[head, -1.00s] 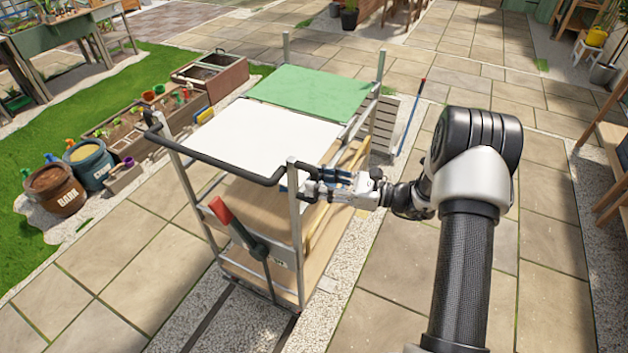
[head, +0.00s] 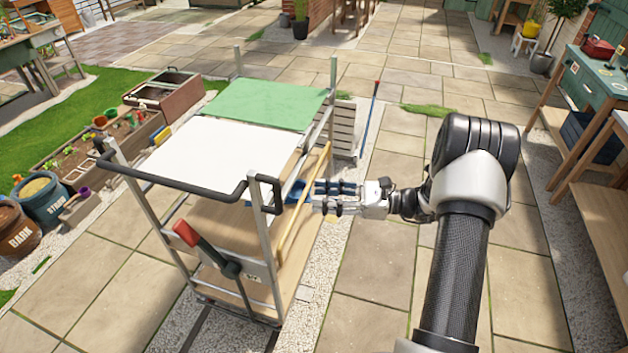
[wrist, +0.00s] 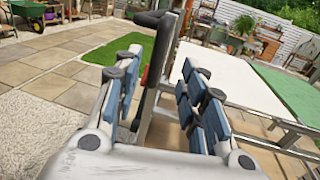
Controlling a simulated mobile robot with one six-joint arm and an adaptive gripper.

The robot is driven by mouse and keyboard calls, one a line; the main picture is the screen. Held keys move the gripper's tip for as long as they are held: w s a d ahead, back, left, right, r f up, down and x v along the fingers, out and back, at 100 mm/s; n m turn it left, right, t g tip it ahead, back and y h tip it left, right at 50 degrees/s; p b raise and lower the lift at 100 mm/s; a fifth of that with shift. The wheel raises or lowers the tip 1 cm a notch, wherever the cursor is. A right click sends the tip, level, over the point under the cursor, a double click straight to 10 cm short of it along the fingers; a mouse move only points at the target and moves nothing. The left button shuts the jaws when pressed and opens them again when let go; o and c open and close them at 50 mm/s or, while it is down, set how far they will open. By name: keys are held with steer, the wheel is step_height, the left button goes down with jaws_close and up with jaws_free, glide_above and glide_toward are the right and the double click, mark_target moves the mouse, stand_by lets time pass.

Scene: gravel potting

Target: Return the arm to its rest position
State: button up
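My gripper (head: 322,197) is at the right side of a trolley (head: 262,250), near its handle end. Its blue-padded fingers are apart and nothing is held between them. In the wrist view my gripper (wrist: 160,72) shows the two fingers spread, with the trolley's post and black handle behind the gap.
The trolley carries a white panel (head: 215,150) and a green panel (head: 262,103) on top. A red-handled lever (head: 187,234) is at its near end. A wooden bench (head: 598,215) stands at the right. Paving (head: 375,270) between trolley and bench is open.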

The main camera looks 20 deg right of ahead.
steer(key=shift+a, duration=0.1)
steer(key=s+a+r+n+g+h, duration=0.6)
steer(key=s+a+r+n+g, duration=0.2)
steer(key=s+a+r+n, duration=0.35)
steer(key=s+d+r+n+t+h, duration=0.1)
steer(key=s+n+t+h, duration=0.1)
steer(key=s+n+h, duration=0.3)
steer(key=s+d+r+n+t+h, duration=0.2)
steer(key=s+n+h, duration=0.3)
steer(key=s, duration=0.6)
steer(key=shift+r+n+t, duration=0.2)
steer(key=shift+n+t, duration=0.1)
steer(key=shift+n, duration=0.65)
